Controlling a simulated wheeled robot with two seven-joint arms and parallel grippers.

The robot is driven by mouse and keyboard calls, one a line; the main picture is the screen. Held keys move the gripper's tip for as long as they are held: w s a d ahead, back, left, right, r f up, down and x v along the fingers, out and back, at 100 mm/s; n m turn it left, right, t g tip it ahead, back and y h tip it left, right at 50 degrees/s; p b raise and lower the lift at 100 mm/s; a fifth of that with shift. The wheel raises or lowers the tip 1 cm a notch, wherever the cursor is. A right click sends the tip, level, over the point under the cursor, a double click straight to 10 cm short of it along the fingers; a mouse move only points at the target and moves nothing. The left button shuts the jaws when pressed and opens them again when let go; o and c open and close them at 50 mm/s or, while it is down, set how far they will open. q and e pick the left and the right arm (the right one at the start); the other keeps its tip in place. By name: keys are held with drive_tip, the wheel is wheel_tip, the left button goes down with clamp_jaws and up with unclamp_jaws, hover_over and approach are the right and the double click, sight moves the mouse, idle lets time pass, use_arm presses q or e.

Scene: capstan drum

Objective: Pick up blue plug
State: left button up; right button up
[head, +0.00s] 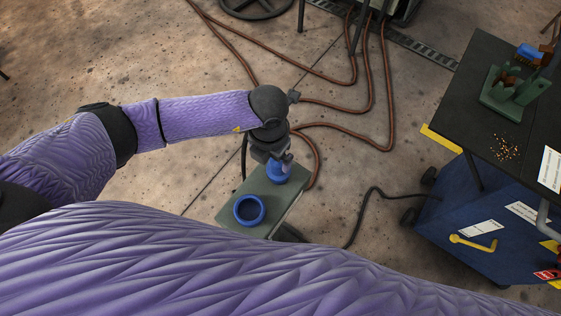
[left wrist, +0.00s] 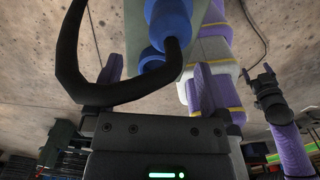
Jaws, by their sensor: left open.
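A blue plug (head: 278,171) stands on the far end of a grey-green stand (head: 266,190) in the head view, partly hidden by my left gripper (head: 274,157). My left gripper is just above it, pointing down. In the left wrist view the open fingers (left wrist: 158,68) are apart, with a blue piece (left wrist: 151,58) showing between them, partly covered by a black curved band (left wrist: 120,95). I cannot tell whether the fingers touch it. A dark end on a purple arm, seemingly my right gripper (left wrist: 262,82), shows at the right of that view.
A blue ring-shaped piece (head: 249,209) sits on the near end of the stand. Brown cables (head: 372,80) and a black cable (head: 372,205) lie on the floor. A dark table (head: 470,95) with a green fixture (head: 510,95) and a blue cart (head: 465,225) are at right.

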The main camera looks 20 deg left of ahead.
sight(275, 165)
use_arm(q)
drive_tip(key=f, duration=0.2)
drive_tip(key=f+b, duration=0.1)
drive_tip(key=f, duration=0.1)
drive_tip(key=f+b, duration=0.1)
drive_tip(key=f, duration=0.1)
drive_tip(key=shift+w+d+f, duration=0.25)
drive_tip(key=shift+w+d, duration=0.05)
drive_tip(key=shift+w, duration=0.1)
drive_tip(key=shift+r, duration=0.1)
clamp_jaws()
